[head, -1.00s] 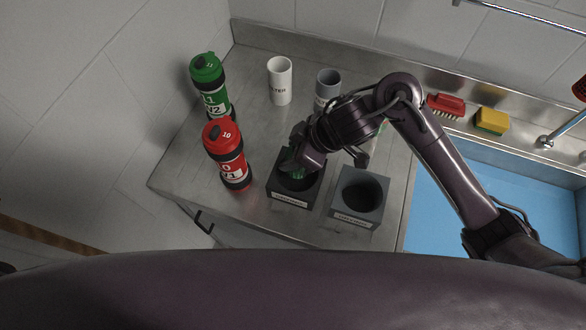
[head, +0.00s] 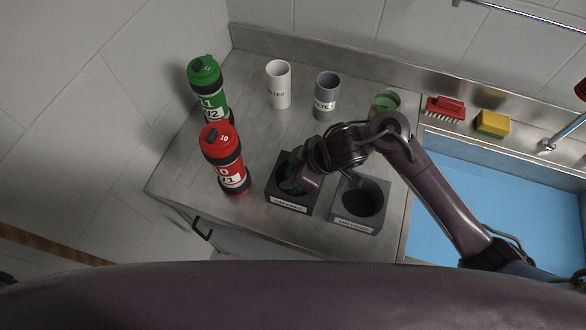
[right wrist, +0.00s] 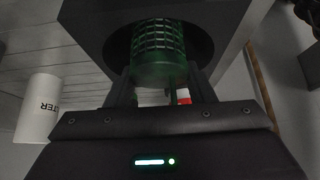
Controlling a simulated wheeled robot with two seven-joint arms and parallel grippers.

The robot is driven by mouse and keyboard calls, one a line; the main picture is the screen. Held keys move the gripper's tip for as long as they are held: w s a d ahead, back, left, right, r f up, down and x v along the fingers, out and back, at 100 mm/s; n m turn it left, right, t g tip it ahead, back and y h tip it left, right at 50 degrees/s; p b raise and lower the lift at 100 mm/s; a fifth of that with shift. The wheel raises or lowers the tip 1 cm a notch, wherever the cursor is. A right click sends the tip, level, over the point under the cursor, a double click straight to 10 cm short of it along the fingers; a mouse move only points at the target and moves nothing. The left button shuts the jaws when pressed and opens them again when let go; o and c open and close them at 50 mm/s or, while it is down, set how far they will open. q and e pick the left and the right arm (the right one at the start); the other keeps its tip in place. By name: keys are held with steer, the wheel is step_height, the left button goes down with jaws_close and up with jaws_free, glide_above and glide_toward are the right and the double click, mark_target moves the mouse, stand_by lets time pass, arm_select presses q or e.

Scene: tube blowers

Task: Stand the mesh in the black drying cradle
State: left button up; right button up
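The black drying cradle (head: 289,206) is the darker, left one of two square blocks with round holes near the counter's front edge. The green mesh (right wrist: 158,42) shows in the right wrist view as a ribbed cylinder, with its far part inside the round hole and its near end between my fingers. In the head view only a bit of green shows in the hole, beside my gripper. My right gripper (right wrist: 162,82) has a finger on each side of the mesh and appears shut on it, low over the cradle. My left gripper is out of view.
A grey block (head: 358,209) with an empty hole stands just right. Red (head: 225,157) and green (head: 208,90) bottles stand left. White (head: 279,88) and grey (head: 326,97) cups stand behind, with a green see-through vessel (head: 386,102) behind my arm. The blue-bottomed sink (head: 500,195) is right.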

steer(key=shift+o, duration=0.6)
steer(key=shift+r, duration=0.35)
steer(key=p+v, duration=0.2)
steer(key=v, duration=0.9)
steer(key=shift+d+r, duration=0.25)
steer(key=shift+s, duration=0.15)
